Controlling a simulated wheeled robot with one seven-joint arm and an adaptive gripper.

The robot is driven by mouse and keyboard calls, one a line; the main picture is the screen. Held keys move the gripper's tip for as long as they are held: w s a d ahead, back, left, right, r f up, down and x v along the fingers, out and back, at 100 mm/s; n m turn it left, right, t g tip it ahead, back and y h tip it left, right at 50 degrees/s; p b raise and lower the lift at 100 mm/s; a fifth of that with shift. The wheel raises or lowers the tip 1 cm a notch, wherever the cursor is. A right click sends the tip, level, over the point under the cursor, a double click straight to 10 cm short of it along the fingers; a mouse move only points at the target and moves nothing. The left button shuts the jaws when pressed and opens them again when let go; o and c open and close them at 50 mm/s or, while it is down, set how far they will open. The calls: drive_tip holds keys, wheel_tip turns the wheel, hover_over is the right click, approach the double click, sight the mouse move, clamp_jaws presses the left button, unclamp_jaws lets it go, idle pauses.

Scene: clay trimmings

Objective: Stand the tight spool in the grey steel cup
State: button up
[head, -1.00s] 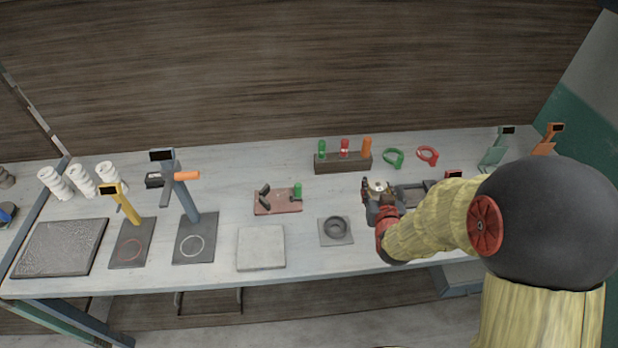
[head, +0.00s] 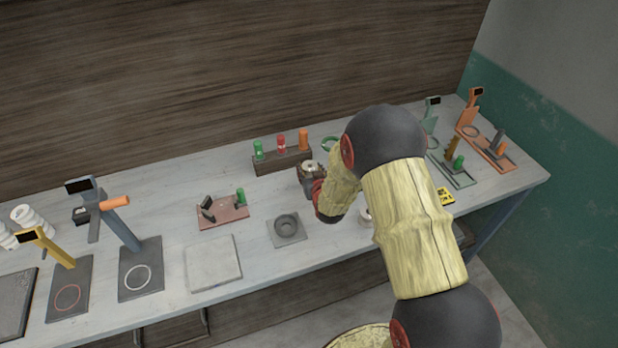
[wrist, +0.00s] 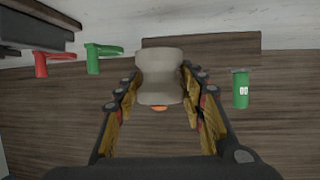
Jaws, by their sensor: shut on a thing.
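A pale grey-beige spool (wrist: 160,76) with a narrowed waist is between the fingers of my gripper (wrist: 160,108) in the wrist view. My gripper (head: 310,172) is shut on it, and the spool's pale top (head: 308,165) shows in the head view. The grey cup (head: 287,226), round with a dark hollow, sits on a square grey plate. It looks empty. My gripper is behind the cup and a little right of it, apart from it. The spool's far side is hidden.
Behind my gripper is a dark rack (head: 283,160) with green, red and orange plugs. A pinkish stand (head: 222,214) is left of the cup, a pale slab (head: 212,263) front left. A pale round thing (head: 365,214) is partly behind my arm. Coloured stands fill the right end.

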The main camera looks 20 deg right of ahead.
sight(309, 175)
drive_tip(key=shift+w+d+f, duration=0.1)
drive_tip(key=shift+w+f, duration=0.45)
drive_tip(key=shift+f, duration=0.1)
drive_tip(key=shift+w+f+b, duration=0.1)
drive_tip(key=shift+f+b, duration=0.45)
drive_tip(key=shift+f, duration=1.05)
drive_tip(key=shift+f, duration=0.1)
drive_tip(key=shift+f, duration=0.1)
drive_tip(key=o, duration=1.2)
drive_tip(key=shift+o, duration=0.8)
